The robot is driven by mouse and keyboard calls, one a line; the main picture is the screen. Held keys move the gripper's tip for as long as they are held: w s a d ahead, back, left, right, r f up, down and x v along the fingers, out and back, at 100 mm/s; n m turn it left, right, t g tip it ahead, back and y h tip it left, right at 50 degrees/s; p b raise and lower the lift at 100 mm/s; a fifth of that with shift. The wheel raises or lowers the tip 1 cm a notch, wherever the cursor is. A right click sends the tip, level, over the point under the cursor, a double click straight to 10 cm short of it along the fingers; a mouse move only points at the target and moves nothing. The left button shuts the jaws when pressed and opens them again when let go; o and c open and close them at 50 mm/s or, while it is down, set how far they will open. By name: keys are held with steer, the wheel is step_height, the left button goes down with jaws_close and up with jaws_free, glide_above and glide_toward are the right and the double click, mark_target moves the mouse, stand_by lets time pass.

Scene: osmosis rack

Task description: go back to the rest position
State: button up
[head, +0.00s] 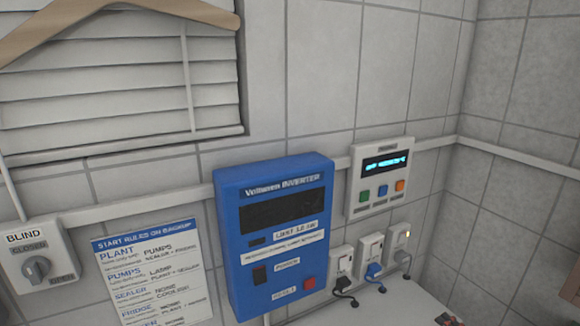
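My gripper is not in the head view, and no part of my arm can be made out. A blue inverter box (262,213) with a dark display is fixed to the tiled wall in the middle. Its display is dark. A white panel (381,181) with a lit cyan display and three coloured buttons is on the wall to its right.
A blind switch (37,268) and a rules sheet (152,272) are on the wall at left.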

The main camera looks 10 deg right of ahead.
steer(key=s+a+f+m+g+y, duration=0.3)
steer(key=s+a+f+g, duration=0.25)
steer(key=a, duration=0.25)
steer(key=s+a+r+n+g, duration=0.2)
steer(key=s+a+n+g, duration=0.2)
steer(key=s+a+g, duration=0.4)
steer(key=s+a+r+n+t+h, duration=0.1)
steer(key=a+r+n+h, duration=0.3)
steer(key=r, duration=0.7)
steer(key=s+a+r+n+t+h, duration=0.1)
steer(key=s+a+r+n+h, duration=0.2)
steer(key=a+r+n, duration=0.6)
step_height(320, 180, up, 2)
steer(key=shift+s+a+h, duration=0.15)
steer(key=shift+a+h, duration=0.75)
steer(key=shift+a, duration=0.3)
